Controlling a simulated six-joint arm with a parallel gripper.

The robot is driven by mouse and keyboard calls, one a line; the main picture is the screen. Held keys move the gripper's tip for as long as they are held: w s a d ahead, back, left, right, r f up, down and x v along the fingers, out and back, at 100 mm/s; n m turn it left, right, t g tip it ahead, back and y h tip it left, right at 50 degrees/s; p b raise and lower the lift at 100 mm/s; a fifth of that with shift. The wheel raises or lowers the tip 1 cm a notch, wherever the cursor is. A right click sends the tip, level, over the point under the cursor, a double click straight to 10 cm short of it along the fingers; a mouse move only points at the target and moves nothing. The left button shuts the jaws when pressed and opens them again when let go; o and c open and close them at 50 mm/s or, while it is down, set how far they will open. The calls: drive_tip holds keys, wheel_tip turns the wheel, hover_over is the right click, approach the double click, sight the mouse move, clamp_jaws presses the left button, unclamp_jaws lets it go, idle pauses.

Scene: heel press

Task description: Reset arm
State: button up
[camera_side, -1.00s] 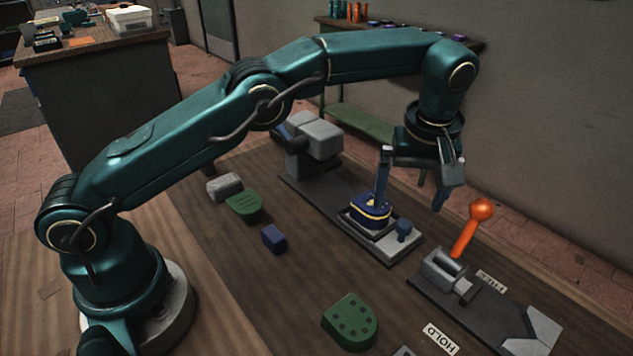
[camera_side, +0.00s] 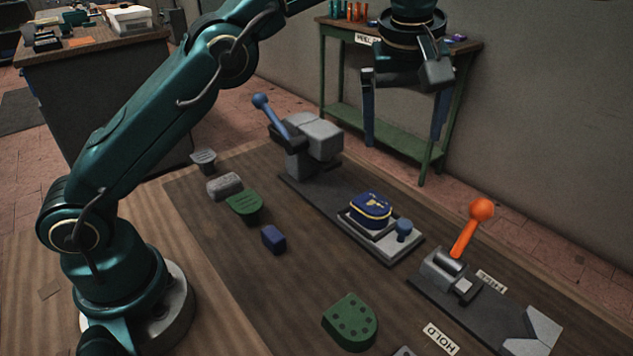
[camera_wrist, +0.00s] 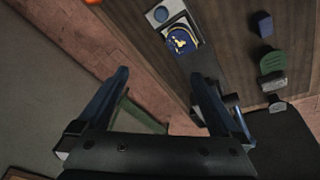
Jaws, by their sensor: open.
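My gripper (camera_side: 403,140) is open and empty, raised high above the far side of the work table in the side view. Its two blue fingers point down and are spread wide; they also show in the wrist view (camera_wrist: 160,95). A blue heel piece with yellow markings (camera_side: 371,208) sits in the grey tray of the press slide (camera_side: 385,247), below and apart from my gripper. The piece also shows in the wrist view (camera_wrist: 181,41). The grey press (camera_side: 315,140) has a blue-knobbed lever (camera_side: 270,115) tilted up to the left.
An orange-knobbed lever (camera_side: 471,228) stands on a clamp fixture (camera_side: 450,275) at the right. Green pads (camera_side: 350,320) and (camera_side: 244,206), a blue block (camera_side: 274,239) and a grey block (camera_side: 224,186) lie on the table. A green bench (camera_side: 335,75) stands behind.

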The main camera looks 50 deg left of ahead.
drive_tip(key=s+a+r+m+t, duration=0.1)
drive_tip(key=s+a+r, duration=0.25)
drive_tip(key=s, duration=0.25)
drive_tip(key=s+a+r+m+t, duration=0.1)
drive_tip(key=s+a+r+m, duration=0.15)
drive_tip(key=s+r, duration=0.3)
drive_tip(key=s+a+f+m+h, duration=0.1)
drive_tip(key=s+f+m, duration=0.5)
drive_tip(key=s+f, duration=0.5)
drive_tip(key=shift+s+f+t, duration=0.15)
drive_tip(key=shift+f+t, duration=0.15)
drive_tip(key=shift+f, duration=0.5)
